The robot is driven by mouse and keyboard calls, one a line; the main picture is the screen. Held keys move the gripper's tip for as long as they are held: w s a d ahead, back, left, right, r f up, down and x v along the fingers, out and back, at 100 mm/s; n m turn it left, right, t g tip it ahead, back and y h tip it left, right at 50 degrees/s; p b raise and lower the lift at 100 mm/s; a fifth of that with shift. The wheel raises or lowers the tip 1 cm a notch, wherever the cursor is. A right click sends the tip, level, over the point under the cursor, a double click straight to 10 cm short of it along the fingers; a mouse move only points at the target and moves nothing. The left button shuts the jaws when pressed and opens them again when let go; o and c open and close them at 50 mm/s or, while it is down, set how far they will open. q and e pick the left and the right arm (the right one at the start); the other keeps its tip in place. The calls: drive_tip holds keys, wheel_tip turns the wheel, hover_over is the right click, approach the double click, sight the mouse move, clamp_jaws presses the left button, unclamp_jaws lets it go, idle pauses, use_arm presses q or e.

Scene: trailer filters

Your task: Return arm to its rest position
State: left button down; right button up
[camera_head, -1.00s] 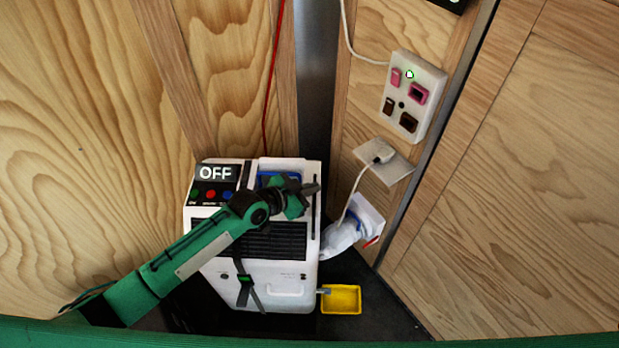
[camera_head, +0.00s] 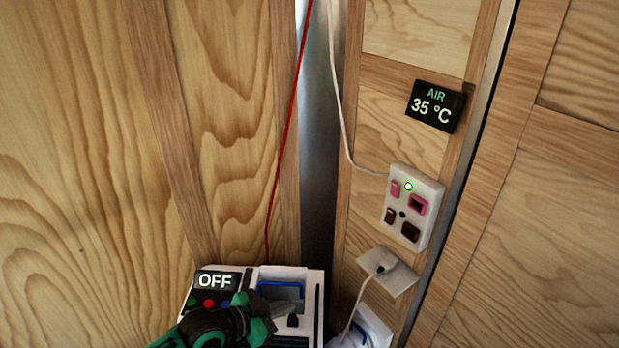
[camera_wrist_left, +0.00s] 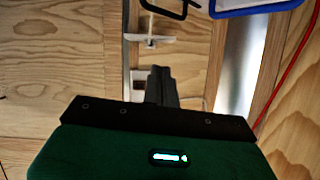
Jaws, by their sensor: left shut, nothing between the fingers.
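My left gripper (camera_head: 296,312) is low in the head view, in front of the top of a white machine (camera_head: 318,292) whose display reads OFF. In the left wrist view its fingers (camera_wrist_left: 160,86) are shut together with nothing between them. My left arm comes in from the bottom edge, and most of it is out of frame. My right gripper is in neither view.
A white switch panel (camera_head: 403,222) with pink and brown switches is on the wall at the right. Below it is a plugged socket (camera_head: 400,278). A black display (camera_head: 436,106) reads AIR 35 °C. A red cord (camera_head: 286,130) runs down the wall to the machine.

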use_arm(q)
drive_tip(key=s+f+n+y, duration=0.2)
drive_tip(key=s, duration=0.6)
drive_tip(key=s+a+f+n+g+y, duration=0.2)
drive_tip(key=s+a+n+y, duration=0.2)
drive_tip(key=s+a, duration=0.45)
drive_tip(key=s+a+f+n+g+y, duration=0.2)
drive_tip(key=s+a+n+g+y, duration=0.15)
drive_tip(key=s+a, duration=0.45)
wheel_tip(320, 180, down, 29)
drive_tip(key=s+d+p, duration=0.1)
drive_tip(key=d, duration=0.1)
drive_tip(key=s+a+f+g, duration=0.1)
drive_tip(key=s+a+f, duration=0.1)
drive_tip(key=s+f, duration=0.7)
drive_tip(key=s+a+f+g+p, duration=0.1)
drive_tip(key=s+a+f, duration=0.1)
drive_tip(key=s+f, duration=0.8)
drive_tip(key=shift+s+f+y, duration=0.3)
drive_tip(key=shift+y, duration=0.15)
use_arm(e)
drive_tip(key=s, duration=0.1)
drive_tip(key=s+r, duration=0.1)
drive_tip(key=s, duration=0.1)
